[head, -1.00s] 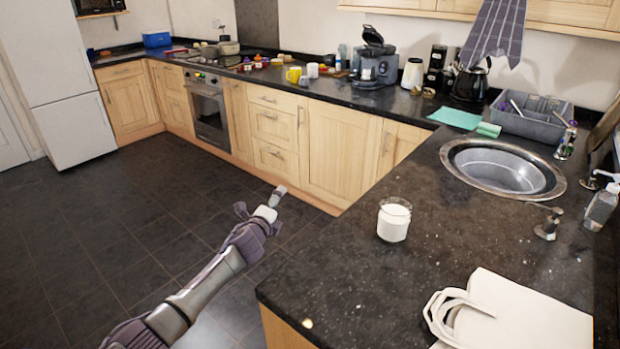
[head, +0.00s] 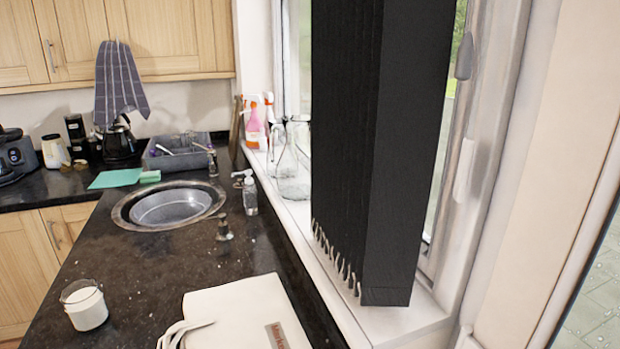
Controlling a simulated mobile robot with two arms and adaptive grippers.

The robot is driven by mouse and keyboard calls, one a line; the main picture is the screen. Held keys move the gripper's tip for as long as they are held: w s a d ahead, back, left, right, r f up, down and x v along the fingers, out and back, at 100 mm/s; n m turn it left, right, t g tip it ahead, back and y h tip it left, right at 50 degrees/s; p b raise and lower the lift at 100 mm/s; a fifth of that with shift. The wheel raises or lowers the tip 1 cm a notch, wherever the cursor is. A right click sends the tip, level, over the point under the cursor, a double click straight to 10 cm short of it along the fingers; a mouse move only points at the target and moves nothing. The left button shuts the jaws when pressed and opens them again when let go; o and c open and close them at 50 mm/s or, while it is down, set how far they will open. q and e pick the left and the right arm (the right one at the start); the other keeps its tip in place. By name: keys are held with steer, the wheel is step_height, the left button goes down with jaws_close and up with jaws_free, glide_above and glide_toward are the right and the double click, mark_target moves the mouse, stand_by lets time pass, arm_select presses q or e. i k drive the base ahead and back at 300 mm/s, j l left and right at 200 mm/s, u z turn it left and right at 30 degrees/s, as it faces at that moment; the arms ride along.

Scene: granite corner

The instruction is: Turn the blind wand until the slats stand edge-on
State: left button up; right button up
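A dark vertical blind (head: 345,140) hangs in the window on the right in the head view. Its long black slats are bunched close together, and a row of pale links hangs along their lower ends. I cannot make out a separate wand. A white handle-like piece (head: 464,170) is on the window frame to the right of the blind, and a grey one (head: 465,57) is above it. Neither of my grippers shows in the head view now.
The dark counter (head: 150,265) runs below the window. A round sink (head: 170,205), a glass of white liquid (head: 85,304) and a cream bag (head: 245,312) are on it. Glass bottles (head: 291,170) and a spray bottle (head: 256,122) stand on the sill left of the blind.

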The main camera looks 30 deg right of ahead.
mark_target(468, 146)
steer(key=z, duration=0.45)
steer(key=i+z, duration=0.1)
steer(key=z, duration=0.85)
steer(key=i+j+z, duration=0.1)
steer(key=z, duration=0.35)
steer(key=k+l+z, duration=0.25)
steer(key=i+j, duration=0.05)
